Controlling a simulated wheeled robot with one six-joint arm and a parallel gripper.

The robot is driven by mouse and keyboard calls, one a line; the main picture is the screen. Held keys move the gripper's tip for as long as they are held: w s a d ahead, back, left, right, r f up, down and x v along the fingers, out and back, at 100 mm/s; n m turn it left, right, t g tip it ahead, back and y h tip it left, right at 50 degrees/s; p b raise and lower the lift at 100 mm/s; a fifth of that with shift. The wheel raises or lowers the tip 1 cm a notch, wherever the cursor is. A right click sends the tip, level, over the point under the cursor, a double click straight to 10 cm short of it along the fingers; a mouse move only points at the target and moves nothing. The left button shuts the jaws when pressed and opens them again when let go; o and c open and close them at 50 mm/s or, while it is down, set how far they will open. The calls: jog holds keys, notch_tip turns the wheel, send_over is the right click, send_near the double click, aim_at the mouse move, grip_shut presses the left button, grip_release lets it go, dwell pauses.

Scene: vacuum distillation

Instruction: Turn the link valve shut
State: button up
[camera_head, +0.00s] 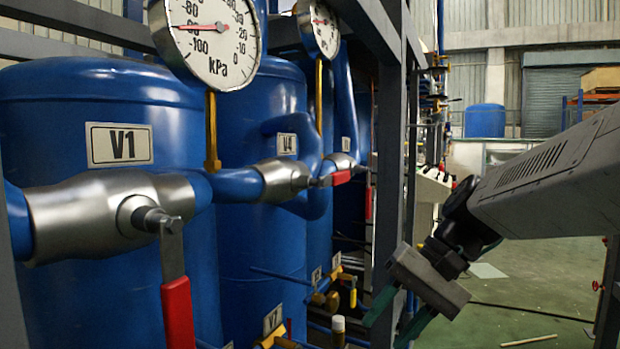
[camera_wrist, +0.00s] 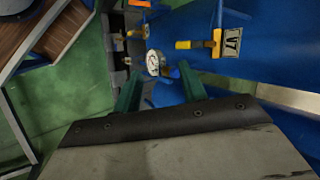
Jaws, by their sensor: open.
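No valve in view bears the name link valve, so I cannot tell which one it is. A large steel valve by the V1 label (camera_head: 119,145) has a red handle (camera_head: 178,312) hanging down. A smaller valve (camera_head: 284,179) by the V4 label has a red handle (camera_head: 341,178) lying about level. The V7 label (camera_head: 272,319) is low down; in the wrist view a valve with a yellow handle (camera_wrist: 183,45) sits beside that label (camera_wrist: 233,42). My gripper (camera_head: 397,314), with green fingers, is open and empty, right of the frame; it also shows in the wrist view (camera_wrist: 158,74).
Two pressure gauges, a near one (camera_head: 211,38) and a far one (camera_head: 319,28), stand above the pipes. Grey frame posts (camera_head: 391,150) stand between my gripper and the blue tanks (camera_head: 85,95). Green floor (camera_head: 540,275) lies open at the right.

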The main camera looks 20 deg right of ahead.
jog(key=w+d+r+m+t+y, duration=0.1)
jog(key=w+d+r+t+y, duration=0.25)
jog(key=w+r+y, duration=0.45)
jog(key=n+t, duration=0.2)
send_near(344, 177)
jog(key=shift+y, duration=0.4)
jog(key=a, duration=0.1)
jog(key=w+a+f, duration=0.1)
jog(key=w+a, duration=0.1)
jog(key=shift+w+a+f, duration=0.2)
jog(key=shift+a+f, duration=0.2)
jog(key=shift+a+r, duration=0.15)
jog(key=shift+r, duration=0.25)
jog(key=x, duration=0.7)
jog(key=shift+a+r, duration=0.1)
jog(key=shift+a, duration=0.25)
grip_shut()
